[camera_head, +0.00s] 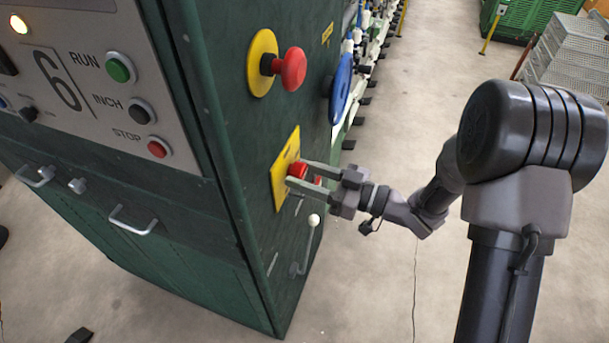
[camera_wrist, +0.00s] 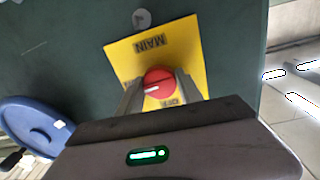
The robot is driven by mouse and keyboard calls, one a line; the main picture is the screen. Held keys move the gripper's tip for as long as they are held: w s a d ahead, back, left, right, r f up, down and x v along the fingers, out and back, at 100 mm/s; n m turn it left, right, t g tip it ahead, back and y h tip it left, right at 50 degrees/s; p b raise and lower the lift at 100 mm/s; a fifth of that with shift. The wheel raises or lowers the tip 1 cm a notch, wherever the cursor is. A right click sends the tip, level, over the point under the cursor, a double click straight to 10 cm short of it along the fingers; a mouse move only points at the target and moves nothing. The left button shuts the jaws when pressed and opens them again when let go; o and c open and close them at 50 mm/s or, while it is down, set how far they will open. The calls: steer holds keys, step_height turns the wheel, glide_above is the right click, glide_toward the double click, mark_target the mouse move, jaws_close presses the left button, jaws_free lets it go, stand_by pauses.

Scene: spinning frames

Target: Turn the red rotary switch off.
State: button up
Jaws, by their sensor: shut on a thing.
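The red rotary switch (camera_head: 297,170) sits on a yellow plate (camera_head: 280,181) on the side face of the green cabinet. In the wrist view the red knob (camera_wrist: 158,80) shows on the yellow plate (camera_wrist: 122,58), which reads MAIN and OFF, upside down in this view. A white mark on the knob points to the left, not at the word OFF. My gripper (camera_head: 307,177) reaches in from the right. Its two fingers (camera_wrist: 158,92) stand on either side of the knob and are shut on it. The fingers hide the knob's sides.
A red mushroom button (camera_head: 293,69) on a yellow disc stands out above the switch. A blue handwheel (camera_head: 341,88) is beside it. A lever with a white ball (camera_head: 313,220) is below.

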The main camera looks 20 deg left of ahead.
steer(key=n+b, duration=0.3)
steer(key=n, duration=0.1)
steer(key=shift+f+b, duration=0.2)
steer(key=shift+b, duration=0.1)
steer(key=n+b, duration=0.4)
steer(key=n, duration=0.1)
steer(key=shift+w+y, duration=0.1)
steer(key=shift+y, duration=0.2)
steer(key=n+b, duration=0.5)
steer(key=b, duration=0.1)
steer(key=shift+n+g, duration=0.3)
steer(key=n+b, duration=0.3)
steer(key=shift+r, duration=0.15)
steer(key=shift+r+n+g, duration=0.1)
steer(key=shift+n+g, duration=0.2)
steer(key=o, duration=1.3)
steer(key=shift+o, duration=0.2)
